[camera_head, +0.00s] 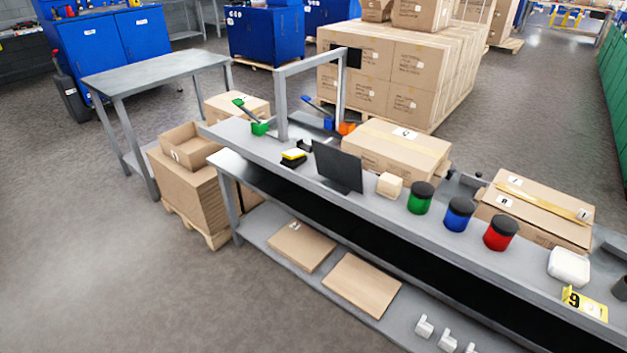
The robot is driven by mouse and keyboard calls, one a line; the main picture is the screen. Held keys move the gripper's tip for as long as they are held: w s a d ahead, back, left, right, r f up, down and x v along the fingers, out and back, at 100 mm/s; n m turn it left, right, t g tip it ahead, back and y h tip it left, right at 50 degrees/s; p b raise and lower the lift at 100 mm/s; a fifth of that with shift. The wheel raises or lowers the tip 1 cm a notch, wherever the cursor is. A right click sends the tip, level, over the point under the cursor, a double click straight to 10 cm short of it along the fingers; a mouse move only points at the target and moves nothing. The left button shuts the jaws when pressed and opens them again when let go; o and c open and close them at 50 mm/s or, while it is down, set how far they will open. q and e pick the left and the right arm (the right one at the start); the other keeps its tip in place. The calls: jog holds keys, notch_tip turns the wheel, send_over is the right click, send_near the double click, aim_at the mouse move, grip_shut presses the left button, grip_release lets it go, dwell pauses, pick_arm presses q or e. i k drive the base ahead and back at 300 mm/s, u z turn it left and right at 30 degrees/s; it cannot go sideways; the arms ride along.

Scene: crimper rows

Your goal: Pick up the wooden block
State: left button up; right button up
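The wooden block (389,185) is a small pale tan cube. It sits on the grey workbench top (325,203), between the black monitor-like panel (338,167) on its left and the green jar (420,198) on its right. It is apart from both. Neither of my grippers shows in the head view.
Blue (458,214) and red (500,233) jars with black lids stand right of the green one. A white container (568,266) and yellow number sign (584,304) are farther right. Cardboard boxes (395,150) stand behind the bench. Floor in front is clear.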

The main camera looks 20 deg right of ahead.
aim_at(389, 185)
jog(key=u, duration=0.65)
jog(key=i, duration=2.15)
jog(key=z, duration=3.85)
